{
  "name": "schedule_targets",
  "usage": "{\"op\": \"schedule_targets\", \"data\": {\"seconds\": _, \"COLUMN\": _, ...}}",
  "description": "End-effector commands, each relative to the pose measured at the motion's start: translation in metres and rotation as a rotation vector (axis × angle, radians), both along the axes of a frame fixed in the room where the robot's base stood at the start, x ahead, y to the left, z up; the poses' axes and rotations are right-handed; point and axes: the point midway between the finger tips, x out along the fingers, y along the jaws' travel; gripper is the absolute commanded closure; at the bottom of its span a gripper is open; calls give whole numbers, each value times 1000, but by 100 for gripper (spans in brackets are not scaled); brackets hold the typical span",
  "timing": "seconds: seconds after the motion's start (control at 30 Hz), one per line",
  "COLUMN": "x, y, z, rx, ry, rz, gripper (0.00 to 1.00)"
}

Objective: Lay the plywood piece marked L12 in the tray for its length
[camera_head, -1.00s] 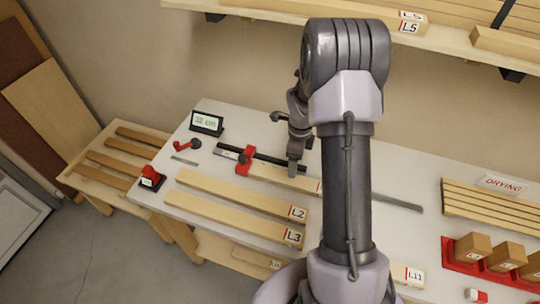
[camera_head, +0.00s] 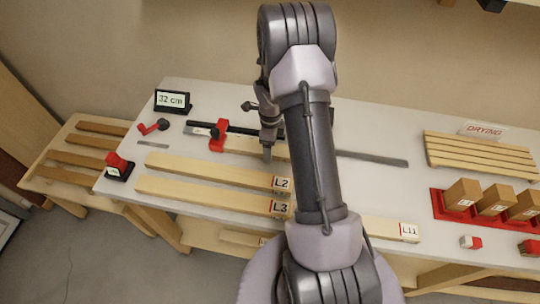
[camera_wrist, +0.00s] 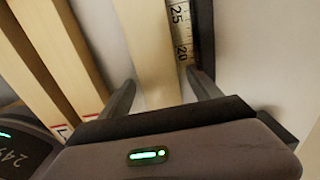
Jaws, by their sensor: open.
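A pale plywood strip (camera_head: 241,147) lies along the ruler with the red stop (camera_head: 217,136) at its left. Its label is hidden, so I cannot tell whether it is L12. My gripper (camera_head: 267,152) is lowered over this strip. In the wrist view, my gripper (camera_wrist: 163,92) is open, one finger on each side of the strip (camera_wrist: 148,45), with the ruler scale (camera_wrist: 180,40) beside it. The strips marked L2 (camera_head: 215,172) and L3 (camera_head: 205,193) lie in front. No L12 mark is readable.
A small display (camera_head: 173,101) seems to read 32 cm. A strip marked L11 (camera_head: 390,229) lies partly behind my arm. At right are a slatted drying rack (camera_head: 480,154) and a red tray (camera_head: 438,205) with blocks. A low side bench (camera_head: 58,165) with brown slats stands left.

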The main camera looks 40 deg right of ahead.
Motion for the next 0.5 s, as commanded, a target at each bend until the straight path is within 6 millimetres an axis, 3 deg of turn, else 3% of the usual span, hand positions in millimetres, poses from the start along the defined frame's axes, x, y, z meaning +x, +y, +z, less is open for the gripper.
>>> {"op": "schedule_targets", "data": {"seconds": 0.17, "x": 0, "y": 0, "z": 2, "rx": 0, "ry": 0, "rz": 0, "gripper": 28}}
{"op": "schedule_targets", "data": {"seconds": 0.5, "x": 0, "y": 0, "z": 2, "rx": 0, "ry": 0, "rz": 0, "gripper": 95}}
